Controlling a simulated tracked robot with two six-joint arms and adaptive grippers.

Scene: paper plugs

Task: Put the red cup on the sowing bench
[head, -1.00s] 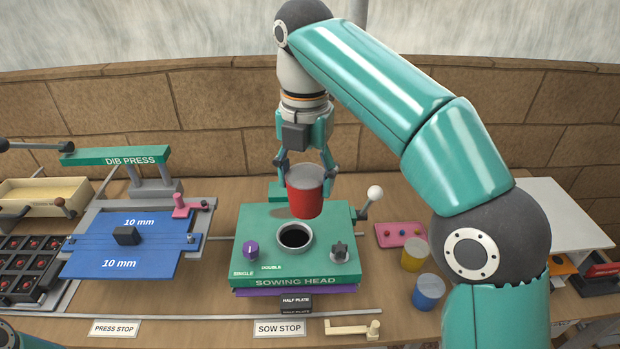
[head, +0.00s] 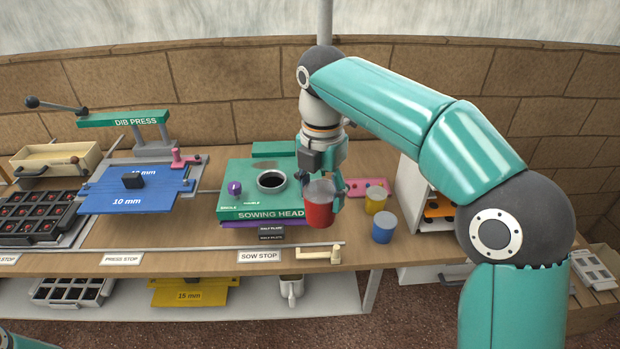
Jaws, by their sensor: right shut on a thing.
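The red cup (head: 319,211) has a grey top and is upright. My right gripper (head: 322,188) is shut on it. The cup shows in front of the right end of the green sowing head (head: 262,197), left of the yellow and blue cups; I cannot tell its exact height above the bench. The sowing bench (head: 210,262) is the long wooden top, with the sowing head in its middle. Of my left arm, only a bit shows at the bottom left corner; its gripper is out of view.
A yellow cup (head: 375,200) and a blue cup (head: 383,228) stand on the bench to the right. A pink tray (head: 368,187) lies behind them. A beige crank handle (head: 320,254) lies near the front edge. The dib press (head: 125,119) stands left.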

